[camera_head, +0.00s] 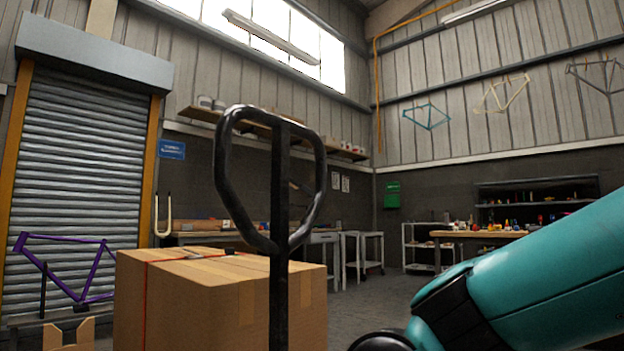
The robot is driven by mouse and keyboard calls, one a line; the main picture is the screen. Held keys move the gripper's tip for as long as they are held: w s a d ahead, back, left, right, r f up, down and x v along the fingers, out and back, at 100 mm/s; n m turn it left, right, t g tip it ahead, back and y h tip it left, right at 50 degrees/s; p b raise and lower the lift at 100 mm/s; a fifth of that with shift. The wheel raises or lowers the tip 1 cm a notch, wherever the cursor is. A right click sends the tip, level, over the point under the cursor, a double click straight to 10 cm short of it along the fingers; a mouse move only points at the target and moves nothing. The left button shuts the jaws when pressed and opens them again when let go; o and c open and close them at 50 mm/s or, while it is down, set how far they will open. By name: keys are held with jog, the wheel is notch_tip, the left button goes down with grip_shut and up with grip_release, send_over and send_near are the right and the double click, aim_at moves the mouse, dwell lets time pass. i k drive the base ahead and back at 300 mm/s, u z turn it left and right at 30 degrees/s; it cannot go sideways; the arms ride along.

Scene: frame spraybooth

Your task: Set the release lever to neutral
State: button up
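A black looped handle (222,165) on an upright black shaft (280,290) stands close in front of me, left of the picture's middle. A straight dark bar (281,170) runs up through the middle of the loop to its top. I cannot make out a separate release lever or its setting; the loop and bar are dark and show little detail. My teal and black arm reaches in from the lower right, apart from the handle in the picture. My gripper is not in view.
A large strapped cardboard box (190,300) stands behind the shaft. A purple bike frame (70,270) is at the left, before a roller shutter (80,170). A workbench (480,234) and white carts (361,250) stand farther back. Grey floor (390,290) shows clear between.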

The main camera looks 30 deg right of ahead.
aim_at(302, 188)
jog(key=z, duration=1.7)
jog(key=i, duration=0.75)
jog(key=u, duration=1.15)
